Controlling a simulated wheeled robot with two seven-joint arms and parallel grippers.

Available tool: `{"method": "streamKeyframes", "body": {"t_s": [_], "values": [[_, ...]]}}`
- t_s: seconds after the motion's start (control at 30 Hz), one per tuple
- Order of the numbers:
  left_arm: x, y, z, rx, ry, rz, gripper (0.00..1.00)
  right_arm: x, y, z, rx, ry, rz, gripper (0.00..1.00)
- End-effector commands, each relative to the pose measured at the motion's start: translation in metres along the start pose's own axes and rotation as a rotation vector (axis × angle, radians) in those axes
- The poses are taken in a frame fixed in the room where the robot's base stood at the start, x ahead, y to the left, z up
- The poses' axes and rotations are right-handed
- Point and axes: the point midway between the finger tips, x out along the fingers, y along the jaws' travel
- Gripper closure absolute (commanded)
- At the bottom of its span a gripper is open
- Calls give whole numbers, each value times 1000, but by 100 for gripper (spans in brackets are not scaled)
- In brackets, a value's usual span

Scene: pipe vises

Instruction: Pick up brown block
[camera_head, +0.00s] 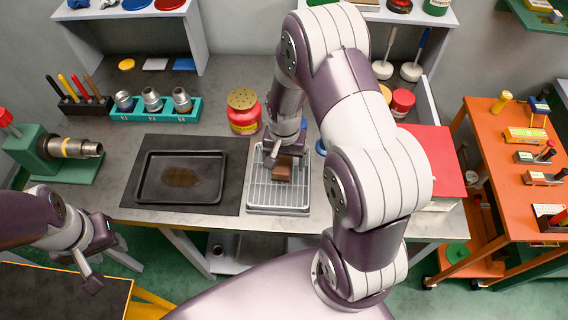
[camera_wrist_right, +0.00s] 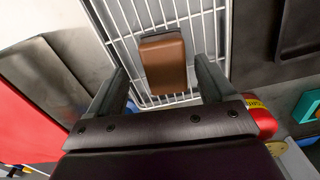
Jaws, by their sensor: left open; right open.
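The brown block (camera_head: 283,170) lies on a white wire rack in a tray (camera_head: 277,198) on the workbench. In the right wrist view the brown block (camera_wrist_right: 163,64) sits just beyond and between the two open fingers. My right gripper (camera_head: 279,156) is above the rack at the block, open, and partly covers it in the head view. Its fingers (camera_wrist_right: 164,85) have nothing between them at their tips that I can see gripped. My left gripper (camera_head: 103,270) is open and empty, off the bench's front edge at lower left.
A black tray (camera_head: 181,177) with a brown stain lies on a dark mat left of the rack. A red jar (camera_head: 243,112) stands behind the rack. A teal holder (camera_head: 154,110) with metal fittings and a green pipe vise (camera_head: 48,155) are further left. A red box (camera_head: 436,160) is at right.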

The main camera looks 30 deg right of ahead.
Motion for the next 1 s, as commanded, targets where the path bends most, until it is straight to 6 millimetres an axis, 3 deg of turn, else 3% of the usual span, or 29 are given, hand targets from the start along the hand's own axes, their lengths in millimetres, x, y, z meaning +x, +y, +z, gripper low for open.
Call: {"method": "streamKeyframes", "body": {"t_s": [0.13, 0.37, 0.57, 0.87, 1.0], "values": [[-4, 0, -1, 0, 0, 0, 57, 20, 0, 0, -1, -1, 0, 17], [-4, 0, -1, 0, 0, 0, 57, 24, -1, 0, -1, 1, -1, 17], [-4, 0, -1, 0, 0, 0, 57, 24, 0, 0, -2, 1, -1, 76], [-3, 0, -1, 0, 0, 0, 57, 22, -1, 0, -2, 2, -2, 77], [-1, 0, 0, 0, 0, 0, 57, 12, -1, -1, -2, 4, -3, 77]]}}
